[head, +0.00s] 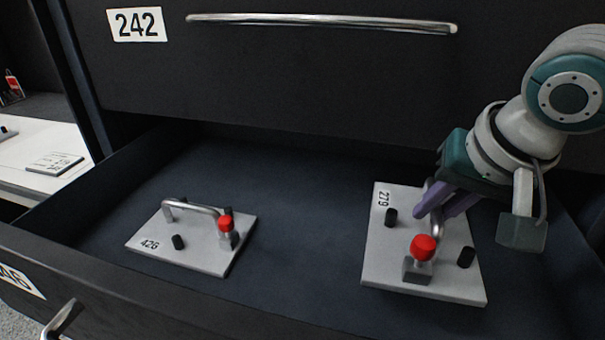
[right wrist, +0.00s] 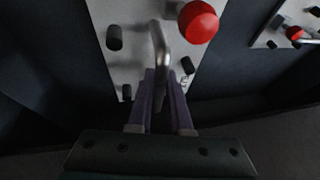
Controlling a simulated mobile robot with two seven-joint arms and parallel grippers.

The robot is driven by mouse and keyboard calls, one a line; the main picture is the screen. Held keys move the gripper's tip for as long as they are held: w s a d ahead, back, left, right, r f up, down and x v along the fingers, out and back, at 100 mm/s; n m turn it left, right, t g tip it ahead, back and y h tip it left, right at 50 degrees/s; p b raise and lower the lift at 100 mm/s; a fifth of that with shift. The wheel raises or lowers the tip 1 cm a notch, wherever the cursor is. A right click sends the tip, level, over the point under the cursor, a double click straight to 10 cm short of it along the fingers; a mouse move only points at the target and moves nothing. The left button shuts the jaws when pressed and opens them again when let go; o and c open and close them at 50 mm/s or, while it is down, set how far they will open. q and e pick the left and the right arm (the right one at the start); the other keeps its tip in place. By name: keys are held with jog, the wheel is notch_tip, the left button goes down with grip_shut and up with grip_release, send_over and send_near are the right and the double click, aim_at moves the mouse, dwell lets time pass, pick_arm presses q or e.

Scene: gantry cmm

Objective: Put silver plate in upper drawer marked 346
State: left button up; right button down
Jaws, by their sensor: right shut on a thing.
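A silver plate (head: 378,262) marked 279 lies in the open drawer, at the right. It has a bent metal handle, a red knob (head: 423,247) and black pegs. My right gripper (head: 432,208) is shut on its handle; the plate appears to rest flat on the drawer floor. The right wrist view shows the handle (right wrist: 160,50) between the purple fingers. A second silver plate (head: 195,252), marked 426, lies at the left in the same drawer. The open drawer's front (head: 110,305) bears a partly cut-off label (head: 20,281) ending in 46. My left gripper is out of view.
A closed drawer (head: 300,75) marked 242, with a long bar handle (head: 320,20), stands above the open one. Bare drawer floor lies between the two plates. At the far left, a white surface (head: 30,145) holds a small flat plate (head: 54,163).

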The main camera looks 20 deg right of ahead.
jog(key=f, duration=0.3)
jog(key=f+b, duration=0.1)
jog(key=f, duration=0.1)
jog(key=shift+a+f, duration=0.1)
jog(key=shift+a, duration=0.15)
jog(key=shift+f+b, duration=0.7)
jog(key=shift+f, duration=1.3)
jog(key=c, duration=1.3)
grip_release()
jog(key=shift+s+f, duration=0.15)
jog(key=o, duration=0.5)
jog(key=shift+c, duration=0.2)
